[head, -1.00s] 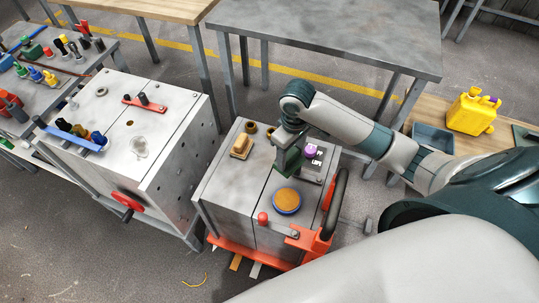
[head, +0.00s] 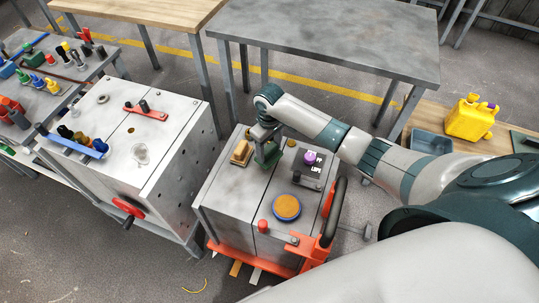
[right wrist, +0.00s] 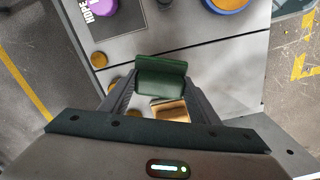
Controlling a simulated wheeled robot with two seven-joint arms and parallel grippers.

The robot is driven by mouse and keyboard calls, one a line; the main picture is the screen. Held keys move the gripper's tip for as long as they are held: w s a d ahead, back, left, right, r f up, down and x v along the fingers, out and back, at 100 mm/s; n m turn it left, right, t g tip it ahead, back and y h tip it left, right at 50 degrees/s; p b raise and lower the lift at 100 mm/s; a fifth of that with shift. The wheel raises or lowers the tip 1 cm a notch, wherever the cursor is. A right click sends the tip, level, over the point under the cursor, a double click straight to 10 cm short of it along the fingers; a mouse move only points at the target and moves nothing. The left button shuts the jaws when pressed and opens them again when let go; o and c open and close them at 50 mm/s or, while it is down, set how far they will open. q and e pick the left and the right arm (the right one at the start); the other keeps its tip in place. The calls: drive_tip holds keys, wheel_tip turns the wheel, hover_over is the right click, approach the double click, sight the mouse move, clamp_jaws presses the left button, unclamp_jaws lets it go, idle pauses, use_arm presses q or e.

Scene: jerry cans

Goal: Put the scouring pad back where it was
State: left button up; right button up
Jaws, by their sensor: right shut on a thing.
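The green scouring pad (right wrist: 161,76) is held between the fingers of my right gripper (right wrist: 158,88) in the right wrist view. In the head view the pad (head: 269,154) shows below my right gripper (head: 266,138), over the back part of the grey cabinet top (head: 238,185). I cannot tell whether the pad touches the top. My left gripper is not in view.
The cabinet top also carries a blue-rimmed orange disc (head: 287,207), a purple knob (head: 310,157) on a dark plate, brass caps (right wrist: 98,60) and a red knob (head: 262,226). A second cabinet (head: 165,165) stands left. The top's front left is clear.

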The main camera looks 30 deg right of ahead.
sight(270, 156)
idle(0.3)
drive_tip(key=shift+f+p, duration=0.35)
drive_tip(key=shift+f, duration=1.65)
drive_tip(key=shift+f, duration=0.2)
drive_tip(key=o, duration=1.1)
drive_tip(key=shift+r, duration=0.1)
wheel_tip(270, 156, up, 12)
drive_tip(key=shift+r+b, duration=0.1)
drive_tip(key=shift+b, duration=0.4)
